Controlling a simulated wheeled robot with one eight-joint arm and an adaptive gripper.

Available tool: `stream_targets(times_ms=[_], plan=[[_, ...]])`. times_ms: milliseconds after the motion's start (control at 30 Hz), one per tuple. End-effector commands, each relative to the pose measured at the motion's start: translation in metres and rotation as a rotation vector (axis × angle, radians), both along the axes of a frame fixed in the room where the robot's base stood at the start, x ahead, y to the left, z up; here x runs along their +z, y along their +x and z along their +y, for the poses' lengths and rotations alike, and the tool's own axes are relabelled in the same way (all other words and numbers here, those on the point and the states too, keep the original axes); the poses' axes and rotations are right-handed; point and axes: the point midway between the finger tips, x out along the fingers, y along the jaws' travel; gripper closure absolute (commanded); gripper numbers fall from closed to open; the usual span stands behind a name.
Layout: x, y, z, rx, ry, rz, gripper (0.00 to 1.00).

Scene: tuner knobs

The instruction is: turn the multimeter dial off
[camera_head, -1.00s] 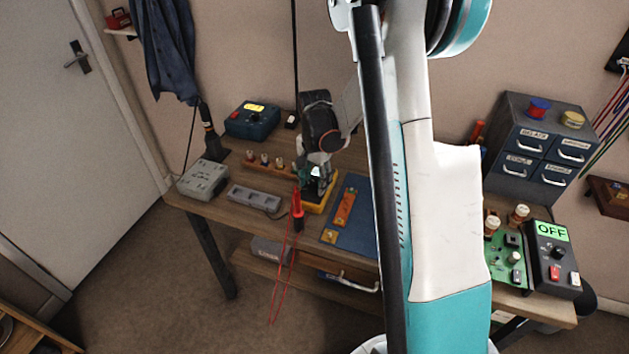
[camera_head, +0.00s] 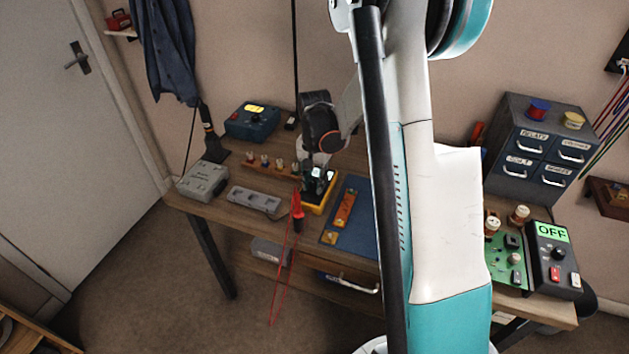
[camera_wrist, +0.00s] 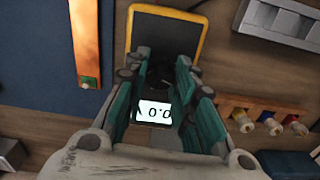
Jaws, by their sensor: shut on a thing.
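The yellow-edged multimeter (camera_head: 319,203) lies on the workbench left of my arm. In the wrist view the multimeter (camera_wrist: 198,45) shows its dark face, and its lit display (camera_wrist: 155,111) reads 0.0, upside down in that picture. My gripper (camera_wrist: 160,75) points down over the face; in the head view it is the dark and teal shape (camera_head: 318,172) above the meter. The fingers are closed in around the dial area. The dial itself is hidden in shadow between the fingertips, so its pointer cannot be seen.
Red probe leads (camera_head: 297,204) hang over the bench's front edge. A blue mat (camera_head: 358,226) with an orange strip (camera_head: 345,208) lies right of the meter. A grey tray (camera_head: 254,201) and a row of small knobs (camera_head: 265,161) lie to the left. A box reading OFF (camera_head: 556,256) stands far right.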

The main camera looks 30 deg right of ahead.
Motion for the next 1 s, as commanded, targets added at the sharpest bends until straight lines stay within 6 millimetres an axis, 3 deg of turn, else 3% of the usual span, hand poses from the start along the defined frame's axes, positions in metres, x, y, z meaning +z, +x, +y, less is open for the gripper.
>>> stream_targets(times_ms=[600,1000], plan=[[-0.0002,-0.0001,0.0002,0.565,0.000,0.000,0.99],[-0.0001,-0.0001,0.0002,0.800,0.000,0.000,0.99]])
